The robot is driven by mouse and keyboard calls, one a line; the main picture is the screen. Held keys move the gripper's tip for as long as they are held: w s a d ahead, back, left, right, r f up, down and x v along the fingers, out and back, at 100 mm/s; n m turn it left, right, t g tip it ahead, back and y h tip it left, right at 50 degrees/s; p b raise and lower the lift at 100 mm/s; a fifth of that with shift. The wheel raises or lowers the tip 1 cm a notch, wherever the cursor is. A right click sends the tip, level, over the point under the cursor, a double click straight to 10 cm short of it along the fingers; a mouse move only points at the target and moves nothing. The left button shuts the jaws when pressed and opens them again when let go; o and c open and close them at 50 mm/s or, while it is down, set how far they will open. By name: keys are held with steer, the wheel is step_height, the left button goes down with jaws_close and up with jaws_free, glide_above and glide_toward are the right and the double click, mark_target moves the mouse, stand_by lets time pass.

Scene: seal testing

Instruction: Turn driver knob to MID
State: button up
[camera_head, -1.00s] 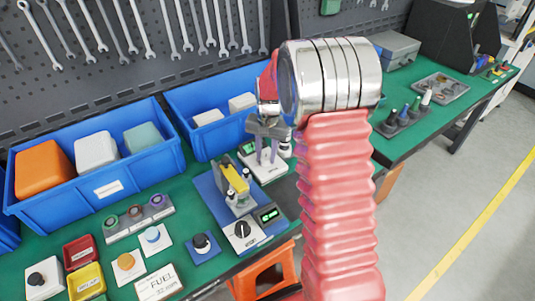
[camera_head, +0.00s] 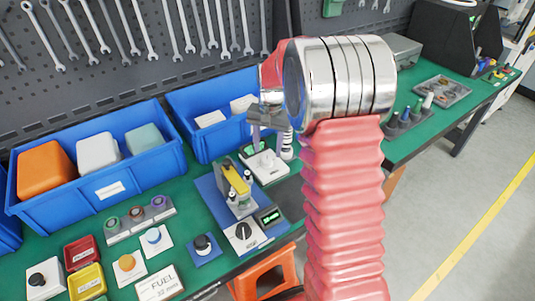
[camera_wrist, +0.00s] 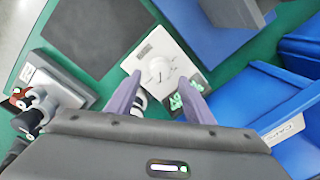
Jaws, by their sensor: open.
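A white control unit (camera_head: 279,169) with a pale round knob (camera_head: 267,160) stands on the green bench, and my gripper (camera_head: 268,143) hangs just above it. In the wrist view the knob (camera_wrist: 159,70) has a dark pointer mark and printed marks around it; I cannot read them. My gripper (camera_wrist: 159,79) is open and empty, one purple-grey finger on either side below the knob, apart from it. A dark display with green glowing characters (camera_wrist: 188,98) sits beside the knob, partly hidden by the right finger.
Blue bins (camera_head: 90,190) line the back. A grey mat (camera_wrist: 88,35) lies beside the unit. Small parts stand in a rack (camera_head: 405,124) at the right.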

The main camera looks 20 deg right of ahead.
mark_target(269, 159)
step_height(269, 159, up, 9)
steer(key=shift+d, duration=0.15)
steer(key=shift+s+r, duration=0.1)
steer(key=shift+r, duration=0.05)
stand_by(1.4)
